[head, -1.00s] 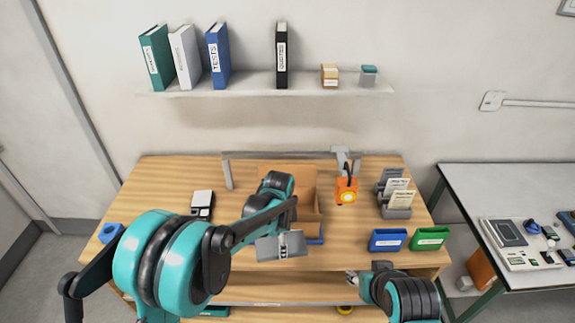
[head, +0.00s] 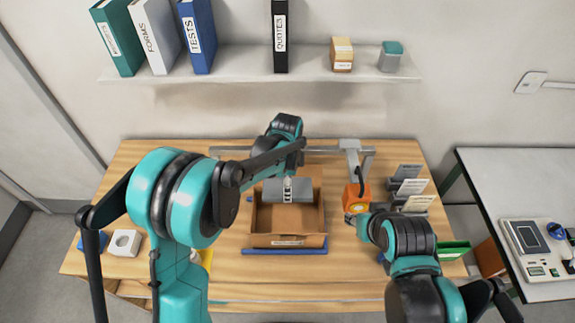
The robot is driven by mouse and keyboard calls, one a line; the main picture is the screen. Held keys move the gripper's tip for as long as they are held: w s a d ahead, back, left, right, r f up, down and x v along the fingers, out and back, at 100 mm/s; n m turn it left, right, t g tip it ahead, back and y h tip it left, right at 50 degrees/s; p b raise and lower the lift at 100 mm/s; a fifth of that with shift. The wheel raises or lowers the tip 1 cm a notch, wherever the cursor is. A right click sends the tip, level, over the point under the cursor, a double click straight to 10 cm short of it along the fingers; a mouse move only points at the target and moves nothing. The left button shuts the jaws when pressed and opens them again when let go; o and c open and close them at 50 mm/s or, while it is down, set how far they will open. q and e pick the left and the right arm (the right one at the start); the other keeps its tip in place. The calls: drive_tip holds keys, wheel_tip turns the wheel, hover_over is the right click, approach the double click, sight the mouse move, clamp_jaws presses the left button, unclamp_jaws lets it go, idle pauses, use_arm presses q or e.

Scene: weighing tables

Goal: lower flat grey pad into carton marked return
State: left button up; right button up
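The flat grey pad (head: 268,189) is in my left gripper (head: 288,188), which is shut on it. The pad is over the rear part of an open brown carton (head: 315,222) on the wooden table. I cannot tell exactly how far it is above the carton's floor. The carton has a white label (head: 287,242) on its front, too small to read. My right gripper (head: 355,219) is beside the orange lamp head, right of the carton; its fingers are too small and dark to tell open from shut.
The orange lamp (head: 356,194) hangs from a grey rail behind the carton. A grey rack with cards (head: 412,187) stands at the right, with a green bin (head: 453,250) in front. A blue strip (head: 285,252) lies before the carton. A white square object (head: 124,243) is at the left.

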use_arm(q)
drive_tip(key=shift+s, duration=0.2)
drive_tip(key=shift+s+f+b, duration=0.1)
drive_tip(key=shift+f+b, duration=0.25)
wheel_tip(320, 180, down, 4)
drive_tip(key=shift+r+b, duration=0.15)
drive_tip(key=shift+b, duration=0.85)
drive_tip(key=b, duration=1.3)
hover_over(287, 225)
wheel_tip(287, 225, down, 18)
drive_tip(key=shift+d+r, duration=0.1)
drive_tip(key=shift+r, duration=0.15)
drive_tip(key=shift+f+b, duration=0.8)
drive_tip(key=shift+b, duration=0.1)
use_arm(e)
wheel_tip(287, 225, down, 17)
drive_tip(key=shift+s+f, duration=0.15)
drive_tip(key=shift+s, duration=0.15)
use_arm(q)
drive_tip(key=shift+f+b, duration=0.3)
drive_tip(key=shift+b, duration=0.1)
use_arm(e)
drive_tip(key=shift+f, duration=0.35)
use_arm(q)
drive_tip(key=o, duration=0.9)
drive_tip(key=shift+c, duration=0.2)
